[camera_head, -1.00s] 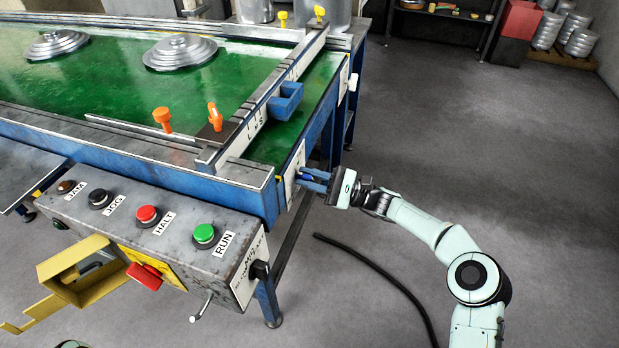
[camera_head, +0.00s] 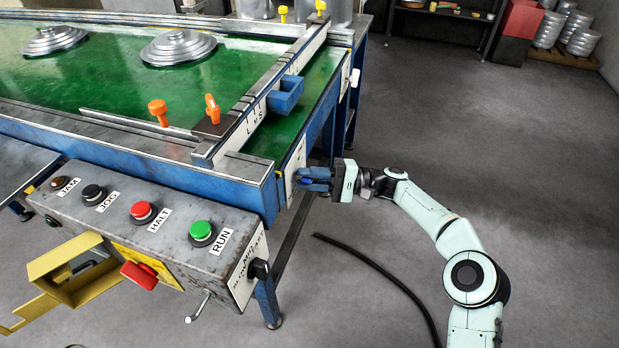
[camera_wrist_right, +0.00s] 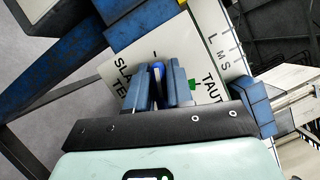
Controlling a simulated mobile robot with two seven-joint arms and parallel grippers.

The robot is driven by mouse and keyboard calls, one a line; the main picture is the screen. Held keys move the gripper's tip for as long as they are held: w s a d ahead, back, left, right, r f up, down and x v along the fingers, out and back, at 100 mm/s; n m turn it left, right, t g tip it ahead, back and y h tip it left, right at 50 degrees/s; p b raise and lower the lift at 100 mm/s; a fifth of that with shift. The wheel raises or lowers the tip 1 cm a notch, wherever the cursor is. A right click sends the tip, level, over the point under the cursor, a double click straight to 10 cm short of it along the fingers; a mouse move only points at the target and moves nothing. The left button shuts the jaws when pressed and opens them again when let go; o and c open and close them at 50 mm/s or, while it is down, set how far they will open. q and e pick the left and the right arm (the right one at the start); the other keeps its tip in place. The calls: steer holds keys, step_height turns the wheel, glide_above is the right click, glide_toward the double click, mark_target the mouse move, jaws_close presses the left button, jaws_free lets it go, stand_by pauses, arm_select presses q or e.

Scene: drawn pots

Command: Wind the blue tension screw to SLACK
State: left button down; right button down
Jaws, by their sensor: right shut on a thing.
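The blue tension screw (camera_wrist_right: 158,68) shows in the right wrist view as a rounded blue end between the fingers. My right gripper (camera_wrist_right: 163,85) is shut on it, with a blue finger on each side. In the head view my right gripper (camera_head: 303,180) reaches the conveyor's end from the right, and its fingers hide the screw. Behind the screw is a white plate (camera_wrist_right: 118,75). It reads SLA..., partly covered, on the left and TAUT on the right, with a green mark near TAUT. The plate also shows in the head view (camera_head: 294,165). My left gripper is not in view.
The conveyor's green belt (camera_head: 110,85) carries metal lids. A control box (camera_head: 170,235) with several buttons and a crank handle (camera_head: 199,308) stands at the front left. A black cable (camera_head: 372,262) lies on the floor below my right arm.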

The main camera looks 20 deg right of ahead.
steer(key=shift+f, duration=0.1)
stand_by(0.3)
steer(key=c, duration=1.1)
jaws_free()
steer(key=shift+d, duration=0.1)
arm_select(q)
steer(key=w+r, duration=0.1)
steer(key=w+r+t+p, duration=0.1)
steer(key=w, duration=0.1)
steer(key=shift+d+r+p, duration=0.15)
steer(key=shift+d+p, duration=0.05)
steer(key=shift+p, duration=0.1)
arm_select(e)
steer(key=v, duration=1.3)
steer(key=shift+d, duration=0.15)
